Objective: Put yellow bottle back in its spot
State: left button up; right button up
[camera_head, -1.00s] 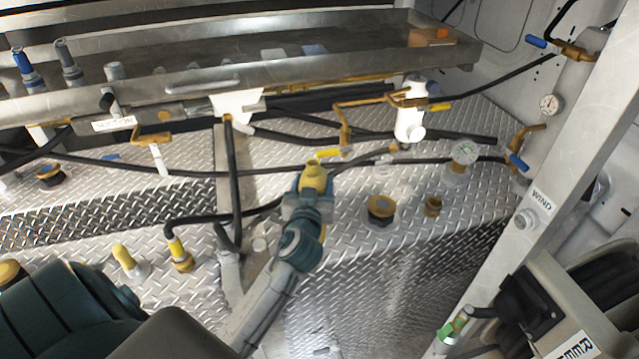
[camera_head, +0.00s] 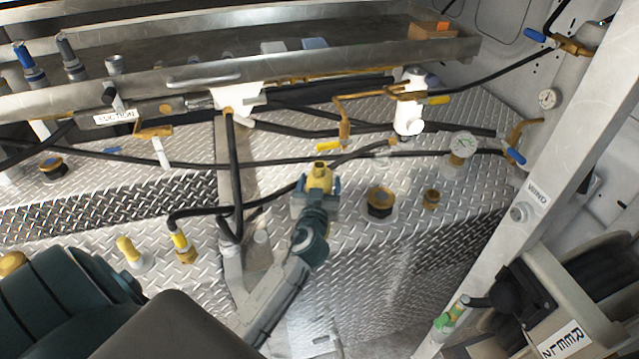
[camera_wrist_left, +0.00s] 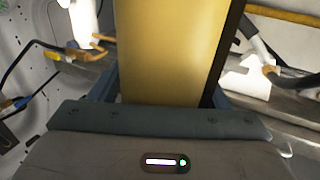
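The yellow bottle (camera_head: 319,176) is in my left gripper (camera_head: 317,192), with its open-looking neck pointing up and away, over the diamond-plate deck. In the left wrist view the bottle (camera_wrist_left: 172,50) fills the middle as a large yellow body between the dark finger parts (camera_wrist_left: 165,92). The gripper is shut on it. The fingertips are mostly hidden behind the bottle. I cannot tell from these frames which place is the bottle's spot. My right gripper is not in view.
A metal tray shelf (camera_head: 190,78) runs across the back. Black hoses (camera_head: 270,161) cross behind the bottle. Yellow-topped fittings (camera_head: 183,247) stand at left. A grey post (camera_head: 565,150) bounds the right.

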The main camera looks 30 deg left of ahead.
pick_arm(q)
jog(key=shift+o, duration=0.7)
jog(key=shift+s, duration=0.1)
jog(key=b+v, duration=0.4)
jog(key=v, duration=0.8)
